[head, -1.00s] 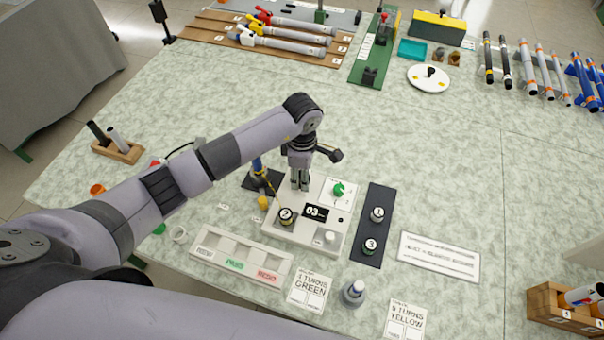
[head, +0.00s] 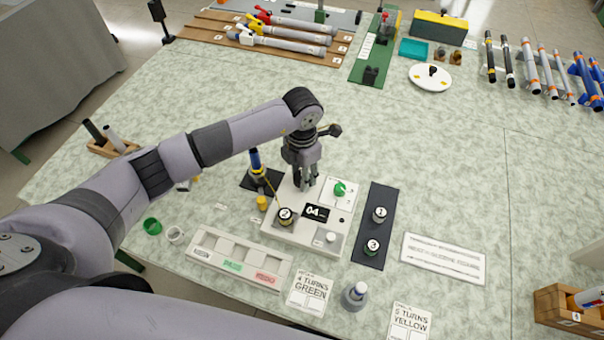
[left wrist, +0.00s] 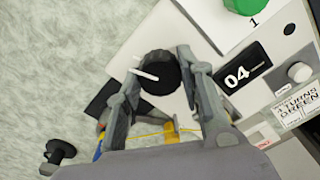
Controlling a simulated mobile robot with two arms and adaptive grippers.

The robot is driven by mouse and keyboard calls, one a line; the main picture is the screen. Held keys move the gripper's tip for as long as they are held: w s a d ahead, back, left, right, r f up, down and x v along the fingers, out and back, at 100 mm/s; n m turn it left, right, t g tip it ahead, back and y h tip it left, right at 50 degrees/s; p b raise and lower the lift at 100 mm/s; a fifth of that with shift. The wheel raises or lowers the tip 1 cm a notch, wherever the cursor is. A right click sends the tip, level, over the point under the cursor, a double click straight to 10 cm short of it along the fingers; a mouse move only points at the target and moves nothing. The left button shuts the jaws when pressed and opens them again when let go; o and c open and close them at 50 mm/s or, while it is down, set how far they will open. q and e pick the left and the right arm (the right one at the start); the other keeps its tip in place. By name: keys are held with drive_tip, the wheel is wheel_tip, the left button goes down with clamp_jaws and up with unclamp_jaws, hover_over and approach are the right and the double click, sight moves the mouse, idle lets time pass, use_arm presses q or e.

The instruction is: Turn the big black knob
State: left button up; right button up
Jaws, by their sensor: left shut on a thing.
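The big black knob (left wrist: 160,72) has a white pointer line and sits on a white device (head: 285,232). My left gripper (left wrist: 158,66) is shut on the knob, one finger on each side of it. In the head view my left gripper (head: 306,186) points down at the back left of the device and hides the knob. The device's black display (head: 316,213) reads 04, and it reads the same in the left wrist view (left wrist: 243,75). A green knob (head: 340,188) sits at the device's back right. My right gripper is not in view.
A white sorting tray (head: 213,259), a card reading 4 turns green (head: 309,291) and a grey bottle-like piece (head: 354,295) lie in front.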

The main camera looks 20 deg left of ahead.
use_arm(q)
drive_tip(key=shift+n, duration=1.1)
drive_tip(key=o, duration=1.2)
drive_tip(key=shift+c, duration=0.2)
drive_tip(key=shift+r, duration=0.1)
wheel_tip(320, 180, up, 12)
